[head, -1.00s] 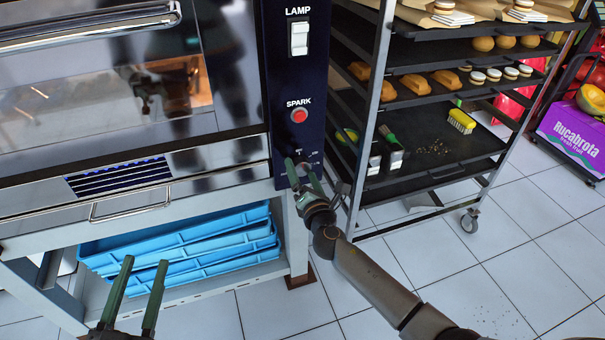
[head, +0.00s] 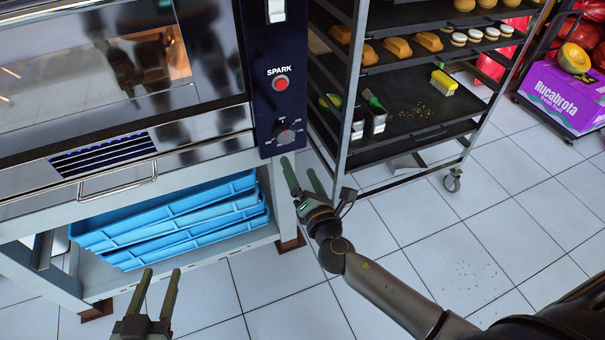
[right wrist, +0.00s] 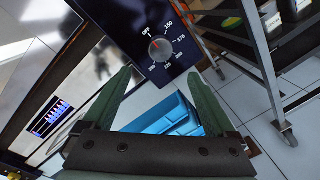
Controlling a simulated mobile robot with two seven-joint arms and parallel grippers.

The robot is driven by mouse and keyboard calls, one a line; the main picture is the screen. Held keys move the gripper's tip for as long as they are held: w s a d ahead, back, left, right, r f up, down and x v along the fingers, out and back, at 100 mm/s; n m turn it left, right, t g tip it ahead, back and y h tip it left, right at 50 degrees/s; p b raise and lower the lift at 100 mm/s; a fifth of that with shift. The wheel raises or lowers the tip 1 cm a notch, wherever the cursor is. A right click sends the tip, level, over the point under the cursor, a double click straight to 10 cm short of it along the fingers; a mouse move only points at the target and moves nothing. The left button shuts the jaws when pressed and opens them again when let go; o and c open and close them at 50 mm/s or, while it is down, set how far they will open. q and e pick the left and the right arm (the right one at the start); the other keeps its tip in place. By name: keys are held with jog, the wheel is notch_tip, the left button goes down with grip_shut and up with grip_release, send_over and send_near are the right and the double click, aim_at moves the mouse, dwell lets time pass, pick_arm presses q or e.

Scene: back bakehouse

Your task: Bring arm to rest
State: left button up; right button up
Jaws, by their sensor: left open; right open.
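My right gripper (head: 303,180) is open and empty, just below the oven's control panel (head: 263,105). The panel's dial (head: 285,135) sits above its fingertips, and they look apart. In the right wrist view the open fingers (right wrist: 168,95) frame the blue trays, with the dial (right wrist: 158,48) beyond the tips. My right arm (head: 385,290) reaches in from the lower right. My left gripper (head: 154,290) is open and empty at the lower left, in front of the oven stand.
The oven (head: 100,100) stands on a grey stand with blue trays (head: 170,222) on its shelf. A wheeled rack (head: 425,130) holds baked goods, a yellow brush (head: 444,82) and tools. A purple box (head: 565,98) stands at the far right.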

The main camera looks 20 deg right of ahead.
pick_arm(q)
jog(key=shift+s+f, duration=0.1)
jog(key=shift+f, duration=0.2)
pick_arm(e)
jog(key=shift+s, duration=0.75)
